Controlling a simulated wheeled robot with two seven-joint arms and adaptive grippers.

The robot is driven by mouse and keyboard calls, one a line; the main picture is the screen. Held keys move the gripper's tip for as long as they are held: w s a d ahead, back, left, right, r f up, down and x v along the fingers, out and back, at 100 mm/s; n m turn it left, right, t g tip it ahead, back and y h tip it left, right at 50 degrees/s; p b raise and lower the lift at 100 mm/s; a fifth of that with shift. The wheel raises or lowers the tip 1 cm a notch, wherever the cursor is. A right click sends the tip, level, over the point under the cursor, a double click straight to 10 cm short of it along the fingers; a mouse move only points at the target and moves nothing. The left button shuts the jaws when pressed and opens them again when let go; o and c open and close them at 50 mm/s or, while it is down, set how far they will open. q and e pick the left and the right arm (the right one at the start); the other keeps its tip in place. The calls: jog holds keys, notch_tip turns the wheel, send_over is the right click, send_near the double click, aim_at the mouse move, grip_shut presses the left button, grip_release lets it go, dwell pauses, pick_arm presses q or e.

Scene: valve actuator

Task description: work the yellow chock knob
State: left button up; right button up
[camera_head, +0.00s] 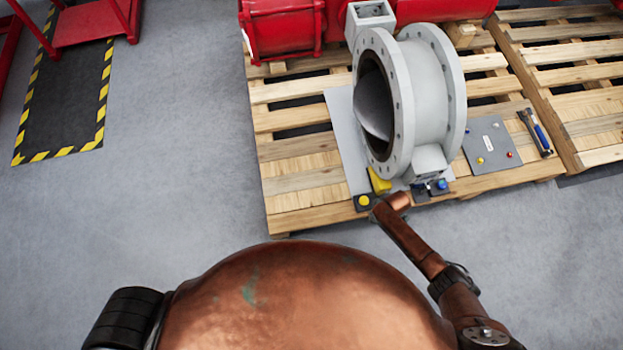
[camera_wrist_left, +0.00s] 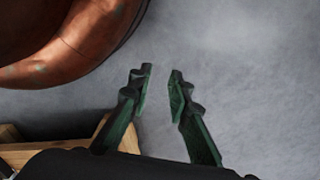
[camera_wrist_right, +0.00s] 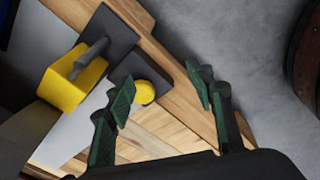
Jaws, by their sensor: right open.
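The round yellow knob (camera_head: 364,200) sits on a small dark plate at the pallet's front edge. In the right wrist view the knob (camera_wrist_right: 145,92) lies between and beyond my open right fingers (camera_wrist_right: 159,75), nearer the left finger. I cannot tell whether they touch. A yellow chock block (camera_wrist_right: 70,82) with a grey pin is beside it; the head view shows the block (camera_head: 379,181) by the flanged valve (camera_head: 400,100). In the head view my right wrist is right of the knob and its fingers are not clear. My left gripper (camera_wrist_left: 161,74) is open and empty over bare floor.
The wooden pallet (camera_head: 300,190) carries the valve, a grey panel (camera_head: 490,145) with small buttons, and a blue-handled tool (camera_head: 537,132). Red equipment (camera_head: 283,25) stands behind.

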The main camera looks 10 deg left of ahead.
aim_at(364, 201)
jog(key=w+a+n+b, duration=0.1)
jog(key=w+n, duration=0.1)
jog(key=w+a+r+n+g+b, duration=0.1)
jog(key=w+a+n+b, duration=0.1)
jog(key=w+a+r+n+h+b, duration=0.1)
jog(key=n, duration=0.1)
jog(key=shift+w+a+r+n+g, duration=0.2)
jog(key=shift+w+n+g, duration=0.1)
jog(key=shift+w, duration=0.1)
jog(key=shift+r+b, duration=0.15)
jog(key=shift+b, duration=0.2)
jog(key=shift+n, duration=0.3)
notch_tip(364, 201, down, 5)
jog(key=b, duration=0.2)
jog(key=shift+b, duration=0.35)
jog(key=shift+f+b, duration=0.5)
jog(key=shift+f, duration=0.35)
jog(key=shift+w+f, duration=0.1)
jog(key=shift+f, duration=0.25)
pick_arm(q)
jog(key=w+d+r, duration=0.1)
jog(key=w+r, duration=0.1)
jog(key=r, duration=0.4)
jog(key=w+d+r, duration=0.1)
jog(key=w+r, duration=0.2)
jog(key=r, duration=0.4)
jog(key=shift+d+r+t+h, duration=0.2)
jog(key=shift+d+t+h, duration=0.1)
jog(key=shift+d+h, duration=0.1)
